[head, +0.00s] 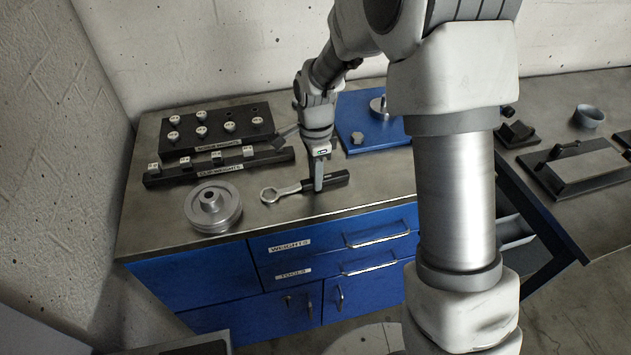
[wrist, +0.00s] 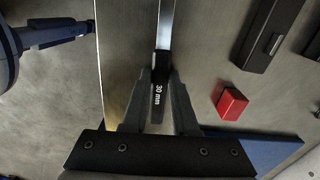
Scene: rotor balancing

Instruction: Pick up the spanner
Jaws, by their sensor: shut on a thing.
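The spanner (head: 288,191) has a silver ring end pointing left and a black handle, and lies along the bench near its front edge in the head view. My gripper (head: 318,184) points down and is shut on the black handle. In the wrist view, the handle (wrist: 158,88), marked "30 mm", sits between the two fingers of my gripper (wrist: 160,105), with the silver shaft running up out of frame. The ring end is outside the wrist view. I cannot tell whether the spanner touches the bench or is slightly above it.
A silver stepped rotor (head: 213,207) stands left of the spanner. Behind are two black racks of weights (head: 218,131) (head: 184,172) and a blue plate (head: 352,108). A red block (wrist: 232,103) and a black bar (wrist: 269,35) lie right in the wrist view. Blue drawers (head: 335,235) are below.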

